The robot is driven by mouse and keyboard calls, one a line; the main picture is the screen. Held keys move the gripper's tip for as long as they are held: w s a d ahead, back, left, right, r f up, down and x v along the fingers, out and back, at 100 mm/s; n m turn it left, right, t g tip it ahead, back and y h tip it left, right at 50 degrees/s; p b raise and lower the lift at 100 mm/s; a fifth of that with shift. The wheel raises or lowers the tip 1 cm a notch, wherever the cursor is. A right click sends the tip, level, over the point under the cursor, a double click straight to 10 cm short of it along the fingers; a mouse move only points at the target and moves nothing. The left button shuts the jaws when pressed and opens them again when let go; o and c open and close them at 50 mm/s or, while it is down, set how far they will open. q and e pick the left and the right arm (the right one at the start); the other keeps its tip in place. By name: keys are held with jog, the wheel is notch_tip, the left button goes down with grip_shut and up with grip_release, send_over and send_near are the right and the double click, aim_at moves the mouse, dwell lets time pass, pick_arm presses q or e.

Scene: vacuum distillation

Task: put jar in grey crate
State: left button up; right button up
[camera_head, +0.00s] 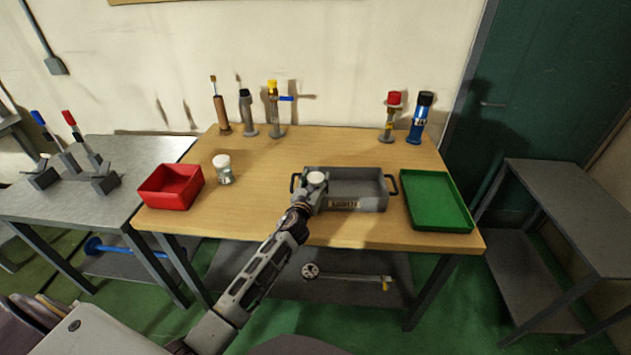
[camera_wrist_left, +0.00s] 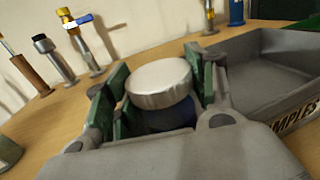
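A jar with a pale metal lid (camera_wrist_left: 160,82) sits between the green-padded fingers of my left gripper (camera_head: 314,184), which look closed on its sides. In the head view the held jar's lid (camera_head: 316,177) shows at the left end of the grey crate (camera_head: 345,205). The crate also shows to the right of the gripper in the wrist view (camera_wrist_left: 262,92). The jar's lower part is hidden by the gripper, so I cannot tell its height above the table. A second jar with a white lid (camera_head: 223,169) stands on the table to the left. My right gripper is not in view.
A red bin (camera_head: 171,187) stands at the table's left and a green tray (camera_head: 437,201) right of the crate. Several bottle-like pieces, including a blue one (camera_head: 420,118), stand along the back. The wooden table (camera_head: 260,170) is clear between the second jar and the crate.

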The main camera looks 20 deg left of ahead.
pick_arm(q)
jog(key=o, duration=0.4)
jog(key=shift+r, duration=0.1)
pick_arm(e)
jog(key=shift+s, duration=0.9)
pick_arm(q)
jog(key=shift+r, duration=0.1)
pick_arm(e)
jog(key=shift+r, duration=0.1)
pick_arm(q)
jog(key=shift+s+d, duration=0.1)
jog(key=shift+s, duration=1.05)
jog(key=s, duration=0.9)
jog(key=shift+s+d, duration=0.35)
jog(key=shift+d, duration=0.05)
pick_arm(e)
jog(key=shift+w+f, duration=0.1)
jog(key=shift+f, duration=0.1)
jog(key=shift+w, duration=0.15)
